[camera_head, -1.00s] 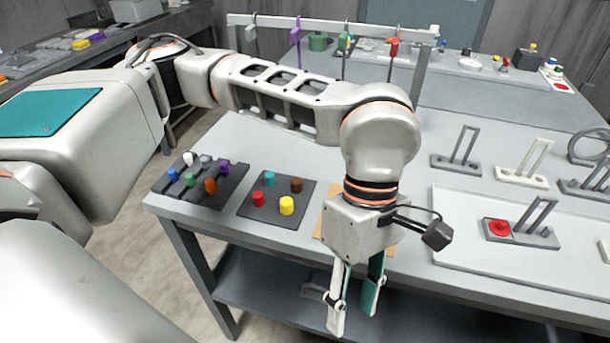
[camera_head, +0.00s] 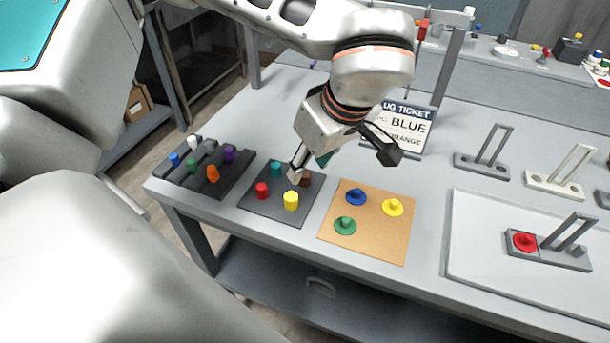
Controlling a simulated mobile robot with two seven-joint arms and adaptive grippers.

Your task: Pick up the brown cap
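The brown cap (camera_head: 306,180) stands on the dark grey square mat (camera_head: 270,214) at its back right, partly hidden by my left gripper. My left gripper (camera_head: 308,168) is right at the cap, pointing down. Its near finger is just left of the cap and its teal-padded finger is behind to the right, with a gap between them. I cannot tell whether either finger touches the cap. My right gripper is not in view.
On the same mat stand a teal cap (camera_head: 276,169), a red cap (camera_head: 262,190) and a yellow cap (camera_head: 291,201), close around. A dark rack with several coloured pieces (camera_head: 213,174) is left. A tan board (camera_head: 385,247) with knobbed discs is right. A ticket sign (camera_head: 404,130) stands behind.

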